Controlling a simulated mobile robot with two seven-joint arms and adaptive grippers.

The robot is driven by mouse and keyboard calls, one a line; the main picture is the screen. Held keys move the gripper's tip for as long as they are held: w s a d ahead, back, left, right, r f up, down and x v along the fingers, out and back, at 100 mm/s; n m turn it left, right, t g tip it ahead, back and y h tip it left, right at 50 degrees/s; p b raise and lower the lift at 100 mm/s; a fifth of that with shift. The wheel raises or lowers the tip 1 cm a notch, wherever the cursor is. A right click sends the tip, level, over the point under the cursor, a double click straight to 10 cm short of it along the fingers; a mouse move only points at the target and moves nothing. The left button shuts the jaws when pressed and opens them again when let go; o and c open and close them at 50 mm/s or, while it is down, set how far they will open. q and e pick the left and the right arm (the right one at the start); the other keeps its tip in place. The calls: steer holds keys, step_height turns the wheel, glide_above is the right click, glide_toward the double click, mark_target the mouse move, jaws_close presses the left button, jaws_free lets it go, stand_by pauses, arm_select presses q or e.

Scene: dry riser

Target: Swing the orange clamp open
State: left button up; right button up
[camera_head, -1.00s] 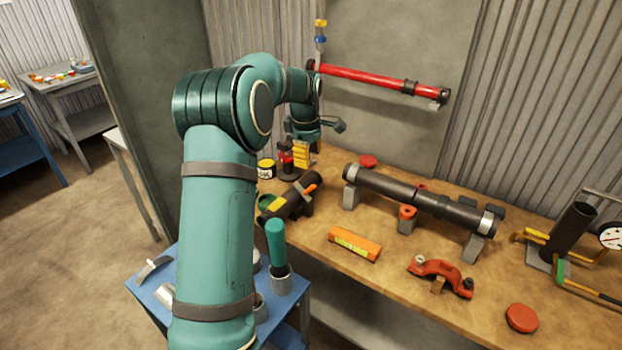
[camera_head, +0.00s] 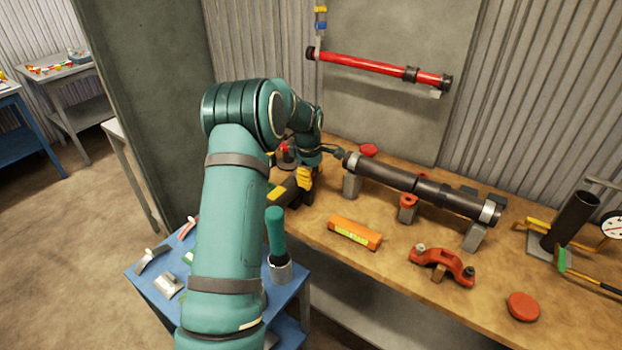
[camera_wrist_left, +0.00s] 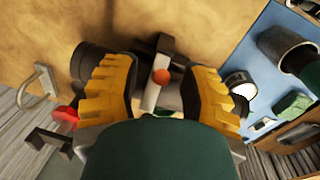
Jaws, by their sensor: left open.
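My right gripper is out of view.
On the bench are an orange level (camera_head: 354,233), a red-orange curved bracket (camera_head: 441,266), a red disc (camera_head: 522,306) and a long dark pipe (camera_head: 392,178) on supports. A blue cart (camera_head: 149,290) with tools stands front left. A red pipe (camera_head: 375,67) hangs on the wall.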

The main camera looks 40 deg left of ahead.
arm_select(q)
steer(key=shift+f, duration=0.45)
jaws_close()
stand_by(0.4)
